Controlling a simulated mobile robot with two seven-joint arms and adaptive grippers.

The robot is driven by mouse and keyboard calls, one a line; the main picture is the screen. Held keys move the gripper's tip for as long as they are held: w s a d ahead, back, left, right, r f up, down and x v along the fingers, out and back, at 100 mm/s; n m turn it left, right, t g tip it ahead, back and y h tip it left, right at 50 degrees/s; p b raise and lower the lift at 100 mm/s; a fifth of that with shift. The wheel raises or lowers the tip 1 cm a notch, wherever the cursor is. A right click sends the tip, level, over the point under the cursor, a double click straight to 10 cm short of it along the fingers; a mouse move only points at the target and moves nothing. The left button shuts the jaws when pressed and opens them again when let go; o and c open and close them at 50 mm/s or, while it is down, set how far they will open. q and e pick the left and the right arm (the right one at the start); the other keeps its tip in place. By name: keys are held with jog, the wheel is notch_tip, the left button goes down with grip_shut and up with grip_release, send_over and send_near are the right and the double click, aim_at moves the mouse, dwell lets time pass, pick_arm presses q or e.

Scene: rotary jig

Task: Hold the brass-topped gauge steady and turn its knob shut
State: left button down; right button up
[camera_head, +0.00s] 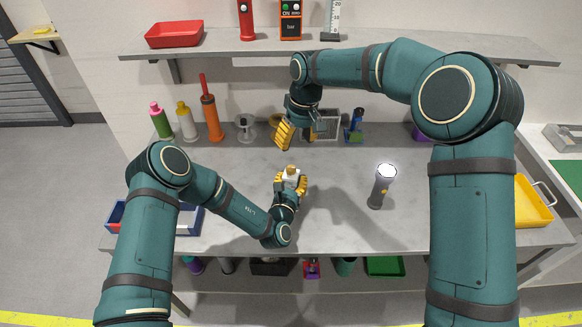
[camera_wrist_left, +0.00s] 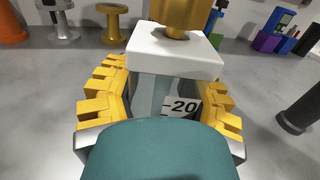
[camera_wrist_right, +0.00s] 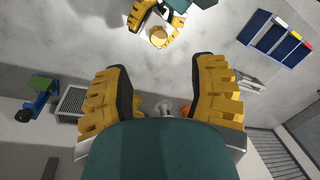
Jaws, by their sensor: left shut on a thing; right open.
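The gauge (camera_wrist_left: 175,60) has a white cap, a clear body with a "-20" label, and a brass knob (camera_wrist_left: 178,15) on top. It stands upright on the grey table between the yellow fingers of my left gripper (camera_wrist_left: 160,105), which is shut on its body. The gauge also shows in the head view (camera_head: 291,173) with my left gripper (camera_head: 290,185) around it. My right gripper (camera_head: 296,135) is open and empty, above the table behind the gauge. In the right wrist view its fingers (camera_wrist_right: 160,100) are wide apart, and the brass knob (camera_wrist_right: 158,37) shows beyond them, apart from the fingers.
A flashlight (camera_head: 381,187) stands right of the gauge. Several bottles and an orange pump (camera_head: 211,118) line the back left. A blue bin (camera_head: 190,219) is at the left and a yellow tray (camera_head: 531,204) at the right. A shelf (camera_head: 400,42) runs above the table's back.

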aim_at(291, 168)
jog(key=f+n, duration=0.3)
jog(key=n, duration=0.1)
jog(key=a+f+n+h, duration=0.1)
jog(key=f+n, duration=0.3)
jog(key=n, duration=0.1)
jog(key=f+n, duration=0.3)
jog(key=n, duration=0.2)
jog(key=shift+a+f+h, duration=0.2)
jog(key=shift+f+h, duration=0.1)
dwell(0.3)
grip_shut()
